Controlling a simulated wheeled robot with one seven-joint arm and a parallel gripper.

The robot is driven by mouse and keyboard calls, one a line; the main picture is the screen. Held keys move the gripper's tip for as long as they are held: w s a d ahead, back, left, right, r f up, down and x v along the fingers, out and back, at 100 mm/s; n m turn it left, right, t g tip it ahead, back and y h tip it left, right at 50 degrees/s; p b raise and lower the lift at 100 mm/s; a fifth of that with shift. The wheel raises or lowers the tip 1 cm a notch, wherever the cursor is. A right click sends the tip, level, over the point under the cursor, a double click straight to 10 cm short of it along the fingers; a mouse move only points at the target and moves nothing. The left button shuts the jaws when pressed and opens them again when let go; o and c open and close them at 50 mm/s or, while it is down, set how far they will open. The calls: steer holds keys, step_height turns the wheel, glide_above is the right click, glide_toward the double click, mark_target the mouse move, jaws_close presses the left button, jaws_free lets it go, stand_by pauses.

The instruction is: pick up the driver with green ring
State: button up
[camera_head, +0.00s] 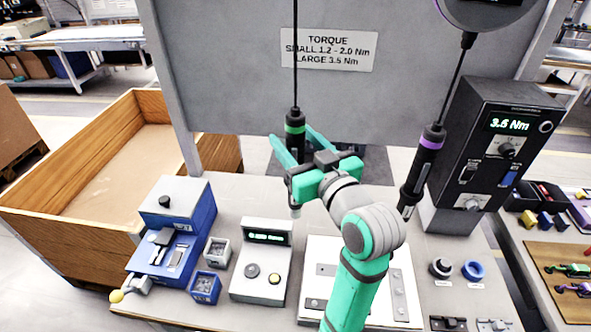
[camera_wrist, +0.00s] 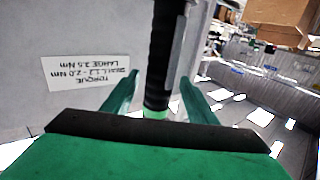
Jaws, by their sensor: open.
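The driver with the green ring (camera_head: 295,128) hangs upright from a cable in front of the grey back panel. Its black body runs down behind my gripper (camera_head: 296,148), which is open with a finger on either side of it in the head view. In the wrist view, the driver's black body (camera_wrist: 165,60) and green ring (camera_wrist: 156,114) stand between the two spread green fingers. I cannot tell whether either finger touches it. The driver with the purple ring (camera_head: 431,143) hangs tilted to the right of my arm.
A black torque unit (camera_head: 497,135) reading 3.5 Nm stands at the right. A blue box (camera_head: 178,215), small bins and a grey display box (camera_head: 262,262) sit at the left of the bench. A white plate (camera_head: 318,290) lies under my arm. A sign (camera_head: 329,50) is on the panel.

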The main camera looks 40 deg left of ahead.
steer(key=x, duration=0.4)
steer(key=shift+f, duration=0.1)
steer(key=shift+c, duration=0.3)
jaws_close()
